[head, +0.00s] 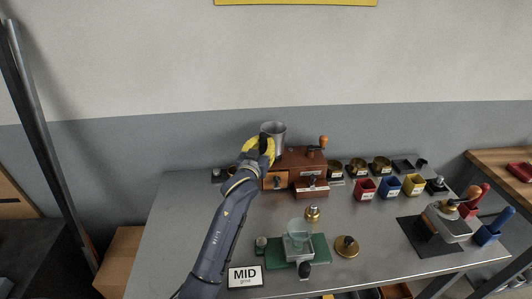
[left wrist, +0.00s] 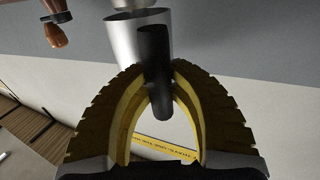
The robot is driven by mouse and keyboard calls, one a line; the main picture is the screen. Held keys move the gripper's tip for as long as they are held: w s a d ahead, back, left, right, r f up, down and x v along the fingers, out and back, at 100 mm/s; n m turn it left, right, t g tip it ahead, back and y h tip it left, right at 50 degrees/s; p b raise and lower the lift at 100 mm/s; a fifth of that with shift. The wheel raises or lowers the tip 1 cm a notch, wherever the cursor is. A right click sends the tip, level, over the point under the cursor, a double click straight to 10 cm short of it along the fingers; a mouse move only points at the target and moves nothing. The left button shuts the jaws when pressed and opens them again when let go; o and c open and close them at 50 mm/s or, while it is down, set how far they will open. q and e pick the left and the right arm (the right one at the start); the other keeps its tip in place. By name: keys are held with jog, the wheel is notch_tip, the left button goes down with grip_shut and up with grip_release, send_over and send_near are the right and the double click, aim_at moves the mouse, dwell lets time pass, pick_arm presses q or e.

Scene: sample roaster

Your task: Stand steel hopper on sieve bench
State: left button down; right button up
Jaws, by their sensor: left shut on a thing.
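The steel hopper (head: 278,130) is a grey metal cup, held up in front of the wall at the back of the grey bench (head: 185,225). My left gripper (head: 264,146) is shut on its dark handle. In the left wrist view the hopper (left wrist: 125,42) shows beyond the yellow fingers (left wrist: 158,95), with the black handle (left wrist: 154,75) between them. The hopper appears roughly upright in the head view, above or behind a brown wooden machine (head: 308,170); I cannot tell whether it touches it. My right gripper is not in view.
Several brass sieves (head: 357,166) line the bench's back. Red (head: 364,188), blue and yellow bins stand in front of them. The bench's left part is clear.

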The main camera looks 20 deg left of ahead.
aim_at(264, 153)
pick_arm(q)
jog(key=shift+f, duration=1.8)
jog(key=shift+f, duration=0.1)
jog(key=c, duration=1.3)
grip_release()
jog(key=shift+f, duration=0.1)
jog(key=shift+s, duration=0.2)
jog(key=s, duration=1.6)
jog(key=shift+s+a, duration=0.15)
jog(key=o, duration=0.6)
jog(key=shift+s, duration=0.4)
